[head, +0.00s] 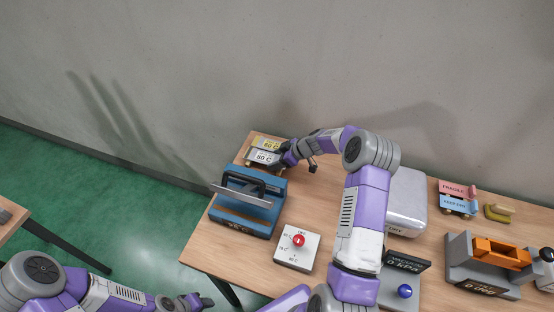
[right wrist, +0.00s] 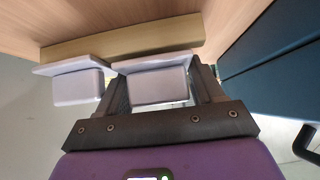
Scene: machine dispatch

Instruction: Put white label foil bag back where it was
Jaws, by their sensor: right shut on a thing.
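The white label foil bag (head: 265,157) is at the far left corner of the table, its label reading like "80 C". A yellow label piece (head: 267,144) sits just behind it. My right gripper (head: 281,160) reaches it from the right. Any foil surface is hidden or too small to tell. My left gripper (head: 197,302) is low at the bottom left, away from the table.
A wooden strip (right wrist: 120,38) lies behind the blocks. A blue machine (head: 245,218) stands close in front of the right gripper. A dial box (head: 297,248), a grey-white machine (head: 408,200), label pieces (head: 458,204) and an orange-topped device (head: 483,268) stand to the right.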

